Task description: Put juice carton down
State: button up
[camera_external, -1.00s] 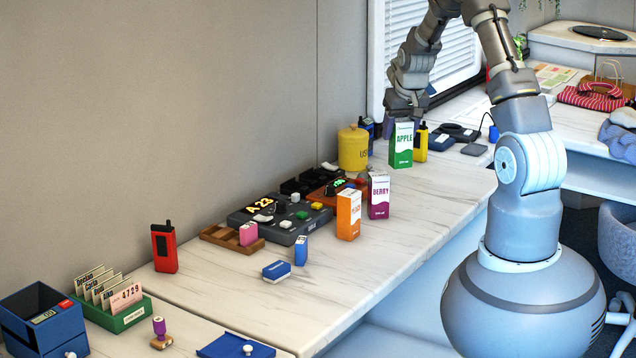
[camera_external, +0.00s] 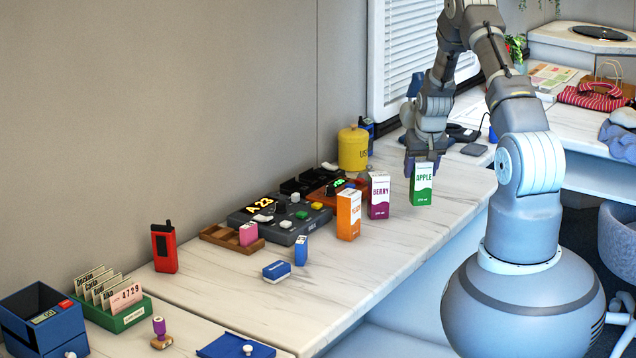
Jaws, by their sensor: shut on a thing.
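A green and white juice carton (camera_external: 423,190) marked APPLE is upright at the right part of the counter. My gripper (camera_external: 422,165) is shut on its top from above. The carton's base looks at or very near the counter top; I cannot tell if it touches. A purple carton (camera_external: 379,197) marked BERRY stands just to its left, with a gap. An orange carton (camera_external: 348,216) marked PEACH stands further left and nearer the camera.
A yellow canister (camera_external: 353,150) stands by the wall behind the cartons. A dark console (camera_external: 280,218) and a wooden tray (camera_external: 220,238) lie to the left. The counter (camera_external: 390,245) is bare in front of the cartons, up to its front edge.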

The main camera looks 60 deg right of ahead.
jog(key=w+d+f+b, duration=0.1)
jog(key=w+d, duration=0.2)
jog(key=w+d+f+b, duration=0.2)
jog(key=w+d, duration=0.1)
jog(key=w, duration=0.1)
jog(key=w+d+f+b, duration=0.1)
jog(key=w+d+f, duration=0.1)
jog(key=w+d, duration=0.1)
jog(key=shift+w+d+b, duration=0.1)
jog(key=shift+w+b, duration=0.1)
jog(key=shift+b, duration=0.15)
jog(key=shift+r, duration=0.1)
jog(key=o, duration=0.7)
jog(key=shift+f, duration=0.2)
jog(key=o, duration=0.5)
jog(key=shift+r, duration=0.15)
